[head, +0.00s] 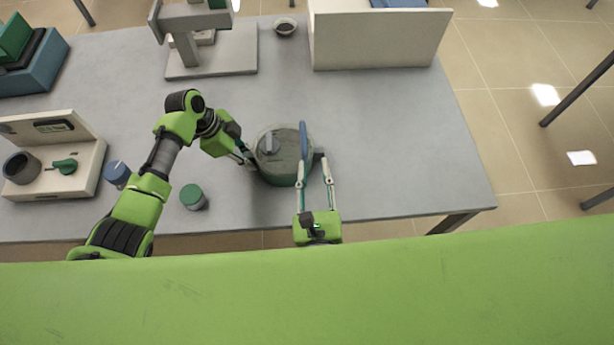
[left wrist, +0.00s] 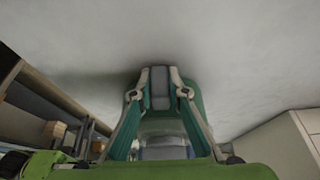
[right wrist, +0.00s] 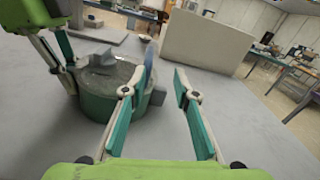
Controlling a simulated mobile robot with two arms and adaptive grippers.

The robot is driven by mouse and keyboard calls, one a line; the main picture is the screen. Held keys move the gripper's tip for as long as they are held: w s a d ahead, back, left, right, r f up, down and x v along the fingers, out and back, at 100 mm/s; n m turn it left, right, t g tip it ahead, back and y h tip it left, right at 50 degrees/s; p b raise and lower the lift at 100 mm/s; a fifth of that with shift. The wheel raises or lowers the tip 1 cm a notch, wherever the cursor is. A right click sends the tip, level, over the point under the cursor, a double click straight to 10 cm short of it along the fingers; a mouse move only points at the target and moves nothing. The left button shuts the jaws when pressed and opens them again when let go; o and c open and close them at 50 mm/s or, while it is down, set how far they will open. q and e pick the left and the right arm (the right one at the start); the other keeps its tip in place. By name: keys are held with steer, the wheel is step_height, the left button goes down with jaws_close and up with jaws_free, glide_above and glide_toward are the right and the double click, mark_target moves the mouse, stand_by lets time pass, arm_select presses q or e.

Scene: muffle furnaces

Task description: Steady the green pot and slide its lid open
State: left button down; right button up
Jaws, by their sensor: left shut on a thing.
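The green pot (head: 277,180) stands on the grey table with a grey lid (head: 287,150) on top. My right gripper (head: 315,164) is open at the pot's right side. In the right wrist view, the blue tab (right wrist: 149,68) and the pot's dark right handle (right wrist: 158,97) show close beside its left finger. Whether that finger touches them I cannot tell.
A green-topped jar (head: 193,197) and a blue-topped jar (head: 117,173) stand left of the pot. A control box (head: 62,165) is at far left. A stand (head: 212,62), small bowl (head: 285,27) and white box (head: 378,40) are behind. The table right of the pot is clear.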

mark_target(303, 124)
steer(key=shift+y, duration=0.3)
steer(key=w, duration=0.3)
steer(key=w+a, duration=0.1)
steer(key=w, duration=0.6)
steer(key=shift+w+a+f, duration=0.15)
steer(key=shift+w+a, duration=0.1)
steer(key=shift+a, duration=0.1)
jaws_close()
steer(key=shift+d, duration=0.15)
